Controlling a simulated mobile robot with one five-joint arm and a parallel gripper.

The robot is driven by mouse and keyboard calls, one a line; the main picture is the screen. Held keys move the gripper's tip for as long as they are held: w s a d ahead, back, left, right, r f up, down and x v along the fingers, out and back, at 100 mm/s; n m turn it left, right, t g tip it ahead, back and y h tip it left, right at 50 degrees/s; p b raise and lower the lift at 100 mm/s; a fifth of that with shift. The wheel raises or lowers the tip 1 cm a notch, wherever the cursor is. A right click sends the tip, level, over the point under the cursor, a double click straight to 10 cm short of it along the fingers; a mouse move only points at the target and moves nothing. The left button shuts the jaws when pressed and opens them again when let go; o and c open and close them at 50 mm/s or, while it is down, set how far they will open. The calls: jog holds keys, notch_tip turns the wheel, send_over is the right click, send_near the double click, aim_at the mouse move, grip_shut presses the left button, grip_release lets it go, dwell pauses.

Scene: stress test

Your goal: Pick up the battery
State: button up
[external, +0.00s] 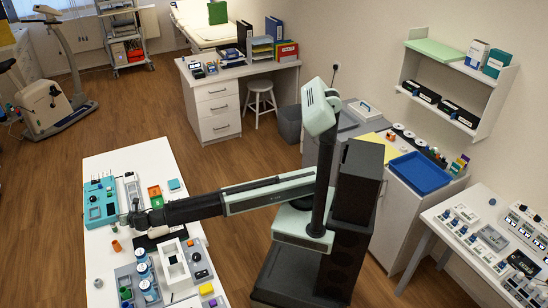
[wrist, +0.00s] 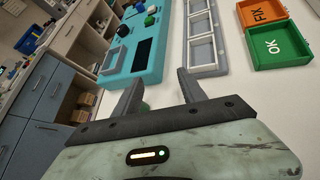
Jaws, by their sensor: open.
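My gripper (external: 136,218) is over the white table in the external view, at the near side of the teal device (external: 98,200). In the wrist view my gripper (wrist: 157,84) has its two fingers apart, with white table between them. A small green thing (wrist: 145,107) shows low between the fingers, mostly hidden by the gripper body; I cannot tell what it is. I cannot pick out the battery for sure in either view. The grey slotted tray (wrist: 205,38) lies beyond the fingertips, beside the teal device (wrist: 138,48).
An orange FIX box (wrist: 262,10) and a green OK box (wrist: 280,45) stand to the right in the wrist view. Several blue-and-white jars (external: 145,272), a white open box (external: 175,264) and an orange cylinder (external: 116,246) stand on the near table. Bare table (wrist: 240,92) lies right of the fingers.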

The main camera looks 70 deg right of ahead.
aim_at(113, 225)
jog(key=a+n, duration=0.1)
jog(key=a, duration=0.1)
jog(key=a+n+t+b, duration=0.1)
jog(key=a, duration=0.1)
jog(key=a+f+n, duration=0.1)
jog(key=a, duration=0.2)
jog(key=shift+w+f+n+b, duration=0.1)
jog(key=shift+w+n+b, duration=0.05)
jog(key=shift+n+b, duration=0.2)
jog(key=shift+a+r+n+t, duration=0.1)
jog(key=shift+r+n+t, duration=0.1)
jog(key=shift+n+t, duration=0.1)
jog(key=b+x, duration=0.2)
jog(key=x, duration=0.3)
jog(key=shift+f, duration=0.15)
grip_shut()
